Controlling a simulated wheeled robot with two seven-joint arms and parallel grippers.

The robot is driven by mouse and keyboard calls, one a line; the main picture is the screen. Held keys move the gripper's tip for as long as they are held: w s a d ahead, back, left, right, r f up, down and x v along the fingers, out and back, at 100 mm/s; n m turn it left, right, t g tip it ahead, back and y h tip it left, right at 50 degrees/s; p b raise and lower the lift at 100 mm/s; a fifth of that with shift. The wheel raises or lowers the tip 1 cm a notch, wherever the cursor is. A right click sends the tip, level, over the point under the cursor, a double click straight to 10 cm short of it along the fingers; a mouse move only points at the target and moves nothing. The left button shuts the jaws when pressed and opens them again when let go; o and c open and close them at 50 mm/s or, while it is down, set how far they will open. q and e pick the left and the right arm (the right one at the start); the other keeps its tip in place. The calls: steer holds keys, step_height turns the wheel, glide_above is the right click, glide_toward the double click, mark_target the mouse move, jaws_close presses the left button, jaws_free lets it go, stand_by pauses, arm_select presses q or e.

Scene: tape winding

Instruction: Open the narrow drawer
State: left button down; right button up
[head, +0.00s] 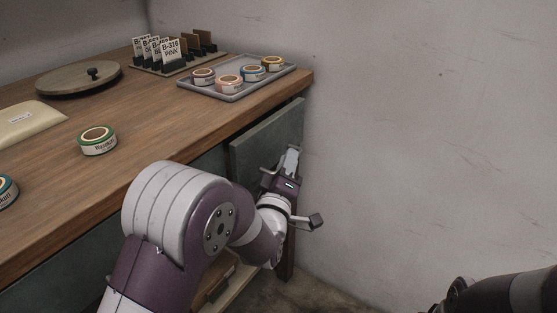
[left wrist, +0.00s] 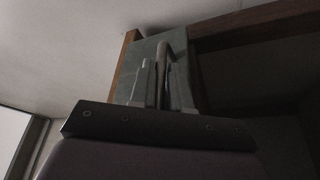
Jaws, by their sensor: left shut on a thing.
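The narrow drawer has a grey-green front (head: 262,138) at the right end of the wooden desk, below its top. It stands out from the desk, with a dark gap above it. My left gripper (head: 291,160) is at the drawer front. In the left wrist view, its two fingers (left wrist: 164,88) are shut on the drawer's upright handle (left wrist: 164,60), with the grey-green front (left wrist: 137,60) behind. Part of my right arm shows at the lower right of the head view, but its gripper jaws are not seen.
On the desk top (head: 150,110) are a grey tray (head: 215,92) with several tape rolls, a label rack (head: 163,60), a round turntable (head: 75,80) and a green tape roll (head: 98,140). A bare wall (head: 420,130) stands close to the right of the drawer.

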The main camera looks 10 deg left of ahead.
arm_select(q)
steer(key=s+d, duration=0.3)
steer(key=d, duration=0.5)
steer(key=s+d+b, duration=0.1)
steer(key=s+d, duration=0.2)
steer(key=d, duration=0.5)
steer(key=shift+f, duration=0.1)
steer(key=c, duration=1.4)
jaws_free()
steer(key=shift+w, duration=0.1)
steer(key=shift+c, duration=0.2)
steer(key=p+v, duration=0.2)
steer(key=v, duration=1)
steer(key=shift+s+p, duration=0.4)
